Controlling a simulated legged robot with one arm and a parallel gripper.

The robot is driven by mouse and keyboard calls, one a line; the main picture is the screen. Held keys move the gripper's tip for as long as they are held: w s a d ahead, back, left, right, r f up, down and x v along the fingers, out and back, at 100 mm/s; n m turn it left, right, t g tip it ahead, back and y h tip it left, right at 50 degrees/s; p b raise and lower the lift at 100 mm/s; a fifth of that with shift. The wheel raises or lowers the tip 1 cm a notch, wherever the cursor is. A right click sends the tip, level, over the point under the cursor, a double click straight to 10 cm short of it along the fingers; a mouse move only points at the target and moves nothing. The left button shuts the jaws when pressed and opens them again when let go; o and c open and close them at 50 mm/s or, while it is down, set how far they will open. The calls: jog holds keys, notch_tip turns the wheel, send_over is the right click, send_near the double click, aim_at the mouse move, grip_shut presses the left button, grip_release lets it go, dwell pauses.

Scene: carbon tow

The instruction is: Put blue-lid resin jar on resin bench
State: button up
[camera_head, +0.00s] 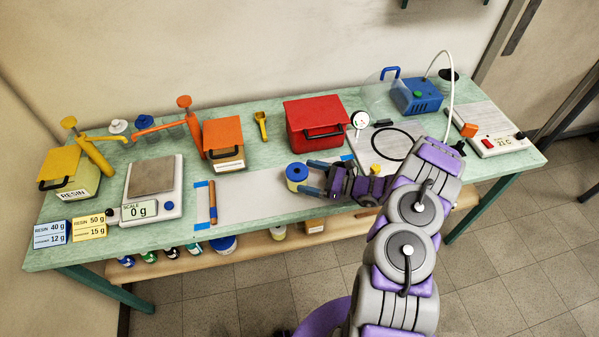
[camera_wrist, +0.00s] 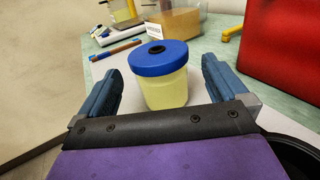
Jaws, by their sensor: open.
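The blue-lid resin jar (camera_wrist: 165,85) has a pale yellow body and a round blue lid with a dark centre. It stands upright on the grey mat of the green resin bench (camera_head: 265,107), and shows in the head view (camera_head: 296,177) near the bench's front edge. My gripper (camera_head: 312,178) is open. In the wrist view its two blue fingers (camera_wrist: 162,88) lie on either side of the jar, with gaps between them and it. In the head view the fingertips reach the jar from the right.
A red box (camera_head: 315,125) stands behind the jar. A scale (camera_head: 150,190) and a yellow resin box (camera_head: 68,175) are at the left. A blue pump unit (camera_head: 416,97) is at the back right. A shelf below holds several jars. The grey mat (camera_head: 240,190) left of the jar is mostly bare.

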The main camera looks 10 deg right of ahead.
jog(key=p+v, duration=0.1)
jog(key=v, duration=0.5)
jog(key=shift+s+d, duration=0.1)
jog(key=shift+s, duration=0.1)
jog(key=shift+s+d+r, duration=0.1)
jog(key=shift+d, duration=0.05)
jog(key=s+a+r+n+g+h, duration=0.1)
jog(key=s+a+r+n+g, duration=0.55)
jog(key=a+r, duration=0.3)
jog(key=s+a+r+n+g+h, duration=0.1)
jog(key=s+a+r+n+g, duration=0.45)
jog(key=a+r+n, duration=0.35)
jog(key=s+d+r+n+h, duration=0.1)
jog(key=s+r+n+h, duration=0.15)
jog(key=s, duration=0.35)
jog(key=s+d+r+n+g+h, duration=0.1)
jog(key=s+r+n+h, duration=0.1)
jog(key=s+h, duration=0.3)
jog(key=s+d+r+n+h, duration=0.1)
jog(key=s+r+n+h, duration=0.15)
jog(key=s, duration=0.45)
jog(key=s+d+r+n+t+h, duration=0.1)
jog(key=s+d+t+h, duration=0.1)
jog(key=s+d, duration=0.4)
jog(key=shift+r+h, duration=0.3)
jog(key=shift+h, duration=0.5)
jog(key=shift+n, duration=0.25)
